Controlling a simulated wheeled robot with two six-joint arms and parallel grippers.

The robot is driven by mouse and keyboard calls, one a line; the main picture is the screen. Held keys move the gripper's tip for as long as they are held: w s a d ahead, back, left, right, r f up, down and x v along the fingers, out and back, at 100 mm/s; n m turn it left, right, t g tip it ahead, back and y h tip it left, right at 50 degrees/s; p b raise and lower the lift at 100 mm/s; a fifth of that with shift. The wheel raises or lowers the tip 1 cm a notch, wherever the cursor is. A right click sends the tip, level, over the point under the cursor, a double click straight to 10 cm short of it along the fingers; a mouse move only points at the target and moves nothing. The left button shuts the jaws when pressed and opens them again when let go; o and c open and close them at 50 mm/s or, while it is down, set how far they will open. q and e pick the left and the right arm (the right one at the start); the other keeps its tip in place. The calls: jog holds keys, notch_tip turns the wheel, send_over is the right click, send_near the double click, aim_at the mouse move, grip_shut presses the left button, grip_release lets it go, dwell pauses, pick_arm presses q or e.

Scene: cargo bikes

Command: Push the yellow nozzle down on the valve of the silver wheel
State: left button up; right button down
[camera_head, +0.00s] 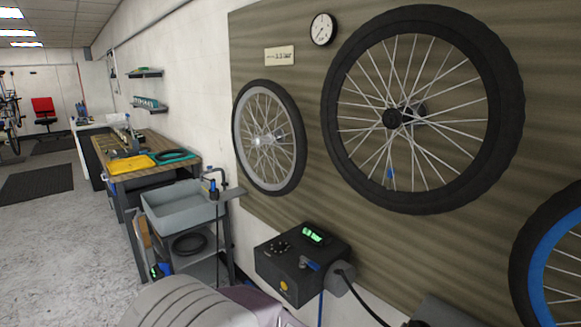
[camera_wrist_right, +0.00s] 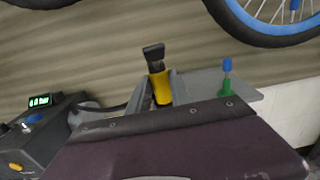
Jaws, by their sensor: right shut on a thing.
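The silver wheel (camera_head: 237,124), with a silver rim and dark tyre, hangs on the wall panel left of centre in the head view. I cannot make out its valve. The yellow nozzle (camera_wrist_right: 161,88), with a black lever on top, stands in the middle of the right wrist view. My right gripper (camera_wrist_right: 160,98) is shut around its yellow body, and its jaws are partly hidden behind the dark maroon part of my wrist. The silver wheel is out of the right wrist view. My left gripper is not in view.
A big black wheel (camera_head: 508,110) and a blue-rimmed wheel (camera_head: 535,270) hang further right. A dark pump box (camera_head: 290,265) with a green display and hose juts out below. A blue-and-green nozzle (camera_wrist_right: 226,82) stands on a grey shelf (camera_wrist_right: 250,97). A tool cart (camera_head: 180,213) stands left.

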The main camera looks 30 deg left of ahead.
jog(key=v, duration=0.4)
jog(key=shift+s+a, duration=0.1)
jog(key=shift+s, duration=0.2)
jog(key=shift+r, duration=0.1)
jog(key=s+d+f+m+g+h+p, duration=0.1)
jog(key=d+f+m+g+h+p, duration=0.1)
jog(key=d, duration=0.5)
jog(key=s+d+f+m+g+h+p, duration=0.1)
jog(key=d+f+m+g+h+p, duration=0.1)
jog(key=d+p, duration=0.3)
jog(key=s+d+f+m+g+h+p, duration=0.1)
jog(key=d+h+p, duration=0.3)
jog(key=d, duration=0.5)
jog(key=shift+f+m+g+h, duration=0.3)
jog(key=shift+f+m+g, duration=0.35)
jog(key=shift+m, duration=0.25)
